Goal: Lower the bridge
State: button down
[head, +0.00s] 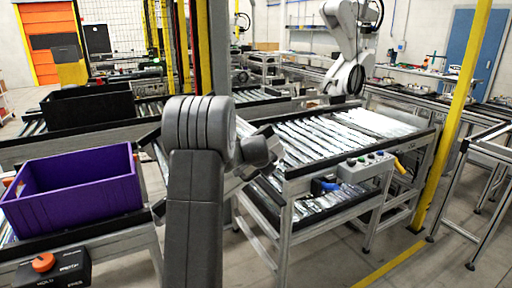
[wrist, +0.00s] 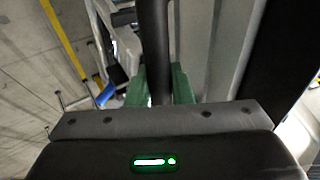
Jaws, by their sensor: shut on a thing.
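In the wrist view, the green fingers of my gripper (wrist: 161,84) stand on both sides of a dark round bar (wrist: 153,35) and are shut on it. The bar runs up out of the picture; I cannot tell for sure if it is the bridge's handle. A light grey metal panel (wrist: 228,45) lies just right of the bar. In the head view my grey arm reaches toward the gap between the left conveyor and the silver roller conveyor (head: 345,128). The arm hides the gripper and most of that gap, so the bridge's angle cannot be told.
A purple crate (head: 75,190) sits on the left conveyor, with a black crate (head: 90,108) behind it. A control box (head: 366,166) is on the roller conveyor's front edge. A yellow post (head: 455,115) stands at right. Another robot arm (head: 350,45) stands behind.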

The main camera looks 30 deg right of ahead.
notch_tip(320, 180, down, 20)
jog(key=d+m+y+b, duration=0.1)
jog(key=d+y+b, duration=0.1)
jog(key=y, duration=0.2)
jog(key=shift+d+r+m+y, duration=0.2)
jog(key=shift+d+m+y, duration=0.1)
jog(key=shift+m, duration=0.1)
jog(key=shift+s+a+f+g+b, duration=0.1)
jog(key=shift+f+g+b, duration=0.05)
jog(key=shift+g+b, duration=0.15)
jog(key=c, duration=1.6)
grip_release()
jog(key=shift+o, duration=1.4)
jog(key=shift+f, duration=0.15)
jog(key=d+b+v, duration=0.1)
jog(key=v, duration=1.3)
jog(key=shift+a, duration=0.35)
